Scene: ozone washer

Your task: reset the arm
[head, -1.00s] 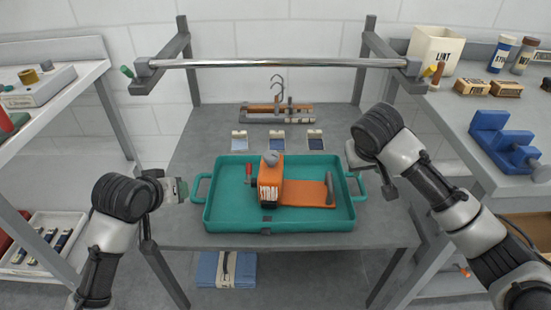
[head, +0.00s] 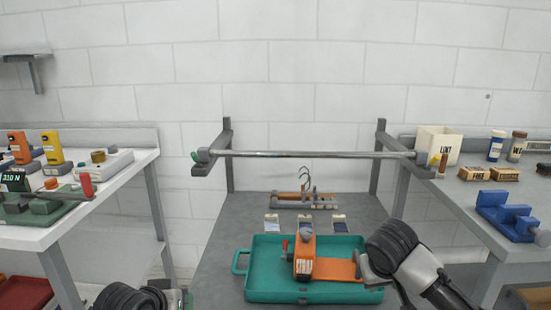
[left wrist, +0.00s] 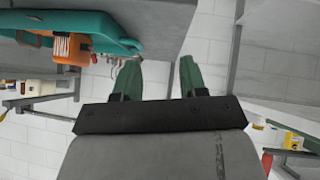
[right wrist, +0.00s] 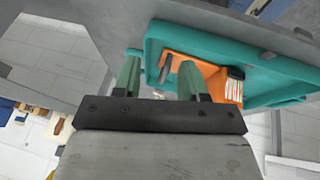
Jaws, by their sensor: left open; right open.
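My right gripper (head: 364,267) is open at the right end of the teal tray (head: 262,284). In the right wrist view its fingers (right wrist: 160,62) are spread in front of the tray, with nothing clearly held. My left gripper (head: 186,299) is at the bottom edge of the head view, left of and below the tray, mostly cut off. In the left wrist view its fingers (left wrist: 160,63) are open and empty, with the tray (left wrist: 100,25) beyond them at upper left. An orange tool (head: 305,258) with a striped label sits in the tray.
A metal bar (head: 310,154) spans the grey table above the tray. Three small sample cards (head: 306,222) and a hook rack (head: 303,200) lie behind it. The left side table (head: 125,180) holds instruments. The right one holds a LINT box (head: 436,146) and blue block (head: 505,212).

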